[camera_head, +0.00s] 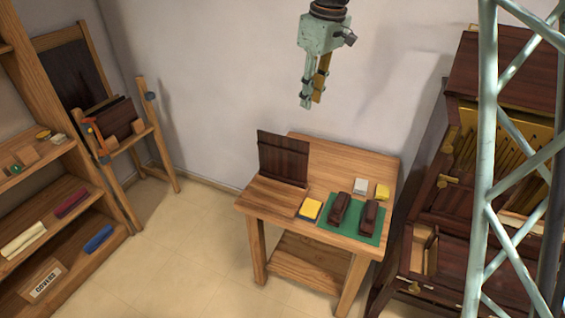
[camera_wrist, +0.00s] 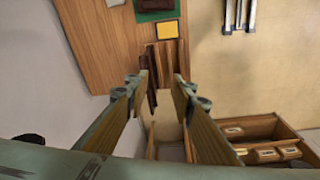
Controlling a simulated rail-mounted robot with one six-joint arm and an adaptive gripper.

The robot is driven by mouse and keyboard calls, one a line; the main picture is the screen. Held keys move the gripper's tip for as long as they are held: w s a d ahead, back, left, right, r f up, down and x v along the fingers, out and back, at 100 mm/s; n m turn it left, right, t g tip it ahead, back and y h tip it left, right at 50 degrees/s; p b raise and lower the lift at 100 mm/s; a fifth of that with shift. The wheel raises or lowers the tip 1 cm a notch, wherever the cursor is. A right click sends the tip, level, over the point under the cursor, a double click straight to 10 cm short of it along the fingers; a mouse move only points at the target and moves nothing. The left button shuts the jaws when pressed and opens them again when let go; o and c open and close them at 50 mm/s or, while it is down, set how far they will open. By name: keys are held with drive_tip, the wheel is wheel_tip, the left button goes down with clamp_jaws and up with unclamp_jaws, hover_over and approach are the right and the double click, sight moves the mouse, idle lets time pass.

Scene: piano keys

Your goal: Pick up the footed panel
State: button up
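A dark brown wooden panel (camera_head: 283,158) stands upright at the left part of the wooden table, with a crosswise strip near its top. I take it to be the footed panel; its feet cannot be made out. In the wrist view, a narrow dark brown piece (camera_wrist: 152,82), seen from above, shows between the finger ends and looks like the same panel. My gripper (camera_head: 312,102) hangs high above the table, clear of the panel. It also shows in the wrist view (camera_wrist: 160,82), with its two fingers apart and nothing held between them.
The table (camera_head: 345,160) also bears a green mat (camera_head: 341,234) with two dark blocks, a yellow-topped pad (camera_head: 310,208), a pale block (camera_head: 360,185) and a yellow block (camera_head: 382,192). A wooden shelf unit (camera_head: 92,194) stands left; a dark piano-like cabinet (camera_head: 508,65) stands right.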

sight(283, 138)
drive_tip(key=w+a+f+n+p, duration=0.3)
drive_tip(key=w+a+f+p, duration=0.1)
drive_tip(key=w+a+f, duration=0.4)
drive_tip(key=w+f, duration=0.2)
drive_tip(key=w, duration=0.1)
drive_tip(key=shift+g, duration=0.4)
drive_tip(key=shift+w+a+f, duration=0.1)
drive_tip(key=shift+f, duration=0.05)
drive_tip(key=shift+w+a+f+p, duration=0.15)
drive_tip(key=shift+a+f, duration=0.1)
drive_tip(key=shift+f, duration=1.85)
drive_tip(key=shift+a+f+p, duration=0.15)
drive_tip(key=shift+a+f, duration=0.05)
drive_tip(key=shift+f, duration=1.85)
drive_tip(key=shift+f, duration=0.1)
drive_tip(key=shift+w+a+f, duration=0.1)
drive_tip(key=shift+f, duration=2.45)
